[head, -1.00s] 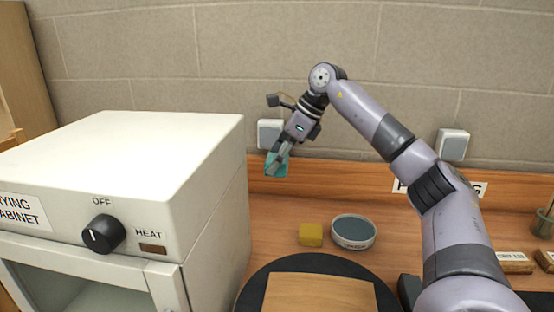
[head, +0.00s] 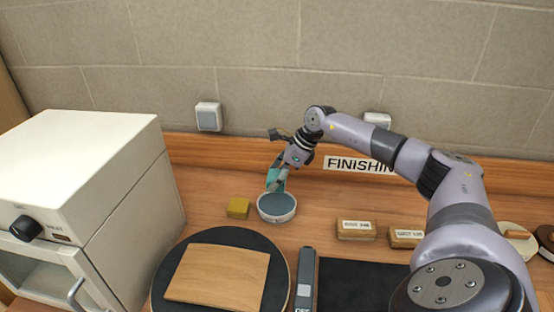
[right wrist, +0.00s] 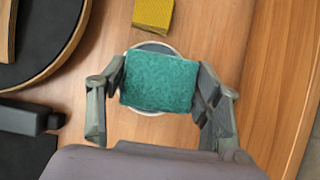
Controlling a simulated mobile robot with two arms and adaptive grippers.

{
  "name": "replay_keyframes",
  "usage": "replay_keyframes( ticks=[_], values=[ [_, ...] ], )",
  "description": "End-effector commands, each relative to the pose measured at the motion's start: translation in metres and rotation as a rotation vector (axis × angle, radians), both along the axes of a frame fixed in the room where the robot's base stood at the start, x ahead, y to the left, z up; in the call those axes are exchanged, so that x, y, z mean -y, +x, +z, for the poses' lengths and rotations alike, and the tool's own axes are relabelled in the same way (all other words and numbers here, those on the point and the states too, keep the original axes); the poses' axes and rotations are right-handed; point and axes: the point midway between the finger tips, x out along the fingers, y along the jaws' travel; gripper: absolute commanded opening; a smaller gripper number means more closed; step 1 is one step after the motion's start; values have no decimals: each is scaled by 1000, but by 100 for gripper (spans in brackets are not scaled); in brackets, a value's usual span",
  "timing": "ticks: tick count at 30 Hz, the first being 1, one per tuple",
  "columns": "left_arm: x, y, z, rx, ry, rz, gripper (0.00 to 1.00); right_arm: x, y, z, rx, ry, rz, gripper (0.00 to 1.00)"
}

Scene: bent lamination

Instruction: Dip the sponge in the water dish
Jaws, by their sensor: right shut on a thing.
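The teal sponge (right wrist: 160,82) is held between the two fingers of my right gripper (head: 274,182). In the right wrist view the right gripper (right wrist: 160,90) is shut on the sponge's two sides. The sponge also shows in the head view (head: 278,174), at the back edge of the round water dish. The water dish (head: 276,207) has a pale rim and dark grey-blue water. In the right wrist view the sponge covers most of the dish (right wrist: 150,46). I cannot tell whether the sponge touches the water. My left gripper is not in view.
A yellow block (head: 238,208) stands just left of the dish. A curved wooden sheet (head: 218,275) lies on a black round turntable in front. Labelled blocks (head: 356,230) lie to the right. The white drying cabinet (head: 100,190) stands at the left, the wall behind.

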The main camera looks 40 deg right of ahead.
Motion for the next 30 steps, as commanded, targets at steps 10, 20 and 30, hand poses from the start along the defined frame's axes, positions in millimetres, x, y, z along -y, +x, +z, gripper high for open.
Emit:
replay_keyframes(
  ticks=[10, 20, 30],
  values=[
    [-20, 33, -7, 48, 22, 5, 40, 0, -1, -16, 1, -1, -1, 37],
    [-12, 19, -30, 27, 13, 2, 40, 1, -1, -48, 0, 0, -1, 37],
    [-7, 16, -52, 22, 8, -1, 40, 0, 0, -80, 0, 0, -1, 37]
  ],
)
